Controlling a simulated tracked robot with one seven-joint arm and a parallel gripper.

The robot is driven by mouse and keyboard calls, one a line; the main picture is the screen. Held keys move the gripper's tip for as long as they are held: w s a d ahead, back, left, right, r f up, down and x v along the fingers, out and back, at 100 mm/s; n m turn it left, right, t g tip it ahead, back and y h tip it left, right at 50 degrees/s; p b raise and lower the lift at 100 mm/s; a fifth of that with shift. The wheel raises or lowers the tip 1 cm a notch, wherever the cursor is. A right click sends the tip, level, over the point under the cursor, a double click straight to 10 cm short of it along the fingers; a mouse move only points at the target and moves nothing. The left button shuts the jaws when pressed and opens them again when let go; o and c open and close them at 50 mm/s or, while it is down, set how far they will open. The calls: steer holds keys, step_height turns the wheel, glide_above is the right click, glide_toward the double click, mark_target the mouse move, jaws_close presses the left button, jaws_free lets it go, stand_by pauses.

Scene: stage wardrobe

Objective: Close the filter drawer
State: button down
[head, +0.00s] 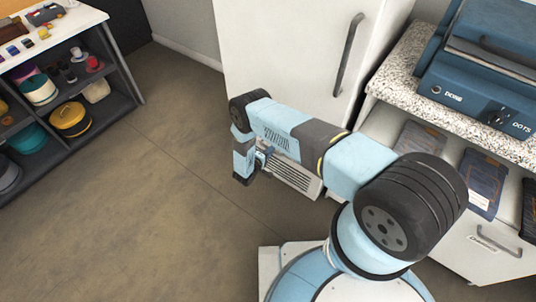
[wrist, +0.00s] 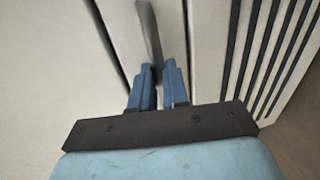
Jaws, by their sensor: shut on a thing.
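A white unit with dark slats (head: 292,174), which I take for the filter drawer's front, is low at the foot of the tall white cabinet, partly hidden behind my arm. In the wrist view the slats (wrist: 265,50) are at the right, beside a pale panel (wrist: 172,22) with a grey bar handle (wrist: 149,32). My gripper (wrist: 158,74) has its blue fingers shut on this handle. In the head view my gripper (head: 264,158) is at the unit's left end, mostly covered by my wrist. How far the drawer stands out is hard to tell.
The tall white cabinet (head: 270,55) with a long dark handle (head: 348,55) stands behind. A speckled counter (head: 400,72) bears a blue machine (head: 485,85) at right. A dark shelf (head: 115,75) with hats is at left. The brown floor (head: 150,190) between is clear.

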steer(key=c, duration=1.1)
jaws_free()
steer(key=shift+w+d+f, duration=0.1)
steer(key=shift+w+d, duration=0.05)
steer(key=v, duration=1.3)
steer(key=shift+s+a, duration=0.2)
steer(key=shift+s, duration=0.1)
